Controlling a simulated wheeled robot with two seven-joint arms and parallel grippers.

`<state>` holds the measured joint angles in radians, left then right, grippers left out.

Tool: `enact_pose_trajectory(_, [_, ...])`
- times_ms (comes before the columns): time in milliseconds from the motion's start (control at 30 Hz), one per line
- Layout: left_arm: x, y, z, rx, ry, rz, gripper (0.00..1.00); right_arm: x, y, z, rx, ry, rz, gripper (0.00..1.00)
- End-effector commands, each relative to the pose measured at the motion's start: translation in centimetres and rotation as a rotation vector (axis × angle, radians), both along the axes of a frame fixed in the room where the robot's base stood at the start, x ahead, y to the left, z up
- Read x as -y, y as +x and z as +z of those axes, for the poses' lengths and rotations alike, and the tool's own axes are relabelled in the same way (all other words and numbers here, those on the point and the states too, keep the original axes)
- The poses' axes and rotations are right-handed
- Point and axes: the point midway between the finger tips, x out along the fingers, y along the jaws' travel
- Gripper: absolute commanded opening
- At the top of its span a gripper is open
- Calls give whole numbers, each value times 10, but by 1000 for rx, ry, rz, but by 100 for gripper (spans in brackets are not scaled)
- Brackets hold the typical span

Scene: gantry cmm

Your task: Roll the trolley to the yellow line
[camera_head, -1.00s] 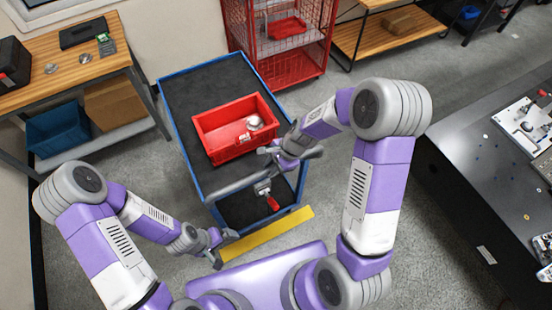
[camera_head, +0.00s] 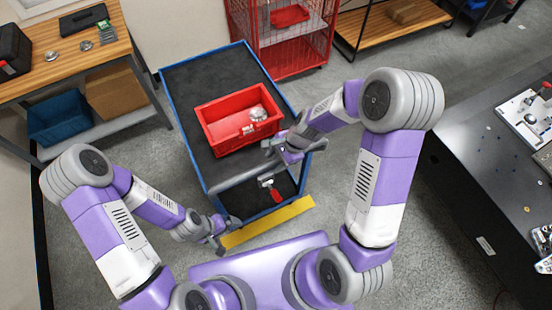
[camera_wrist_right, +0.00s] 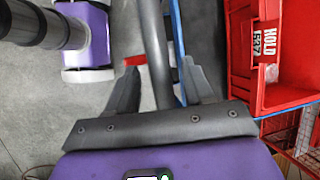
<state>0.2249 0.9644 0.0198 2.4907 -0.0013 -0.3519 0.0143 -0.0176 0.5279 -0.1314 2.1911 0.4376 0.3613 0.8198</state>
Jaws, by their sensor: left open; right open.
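The trolley (camera_head: 188,92) has a blue frame, dark mats and a grey push handle (camera_head: 235,180) at its near end. A red bin (camera_head: 213,136) holding a shiny round part stands on its top. The yellow line (camera_head: 268,222) lies on the floor just at the trolley's near end, partly behind my left gripper. My right gripper (camera_head: 272,150) is open at the handle. In the right wrist view the handle bar (camera_wrist_right: 153,45) passes between its spread fingers (camera_wrist_right: 160,88). My left gripper (camera_head: 222,236) is open and low, near the trolley's near left corner and the line's left end.
A red-handled tool (camera_head: 275,190) shows at the trolley's lower shelf. A red mesh cage (camera_head: 285,50) stands behind the trolley. A wooden bench (camera_head: 85,70) is at left, a dark table (camera_head: 475,150) at right. Grey floor is open between trolley and dark table.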

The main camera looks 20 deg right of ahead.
Motion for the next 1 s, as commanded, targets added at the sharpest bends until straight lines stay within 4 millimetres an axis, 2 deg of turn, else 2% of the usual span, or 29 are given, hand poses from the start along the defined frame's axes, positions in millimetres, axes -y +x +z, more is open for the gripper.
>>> enact_pose_trajectory(167, [0, 0, 1, 0, 0, 0, 100, 3, 0, 6, 3, -1, -2, 52])
enact_pose_trajectory(400, [0, 0, 9, 0, 0, 0, 100, 18, -4, 43, 5, 0, -2, 52])
enact_pose_trajectory(600, [0, 0, 13, 0, 0, 0, 100, 29, -7, 65, 2, -1, 0, 52])
enact_pose_trajectory(1000, [0, 0, 13, 0, 0, 0, 100, 31, -8, 68, 0, 0, 0, 52])
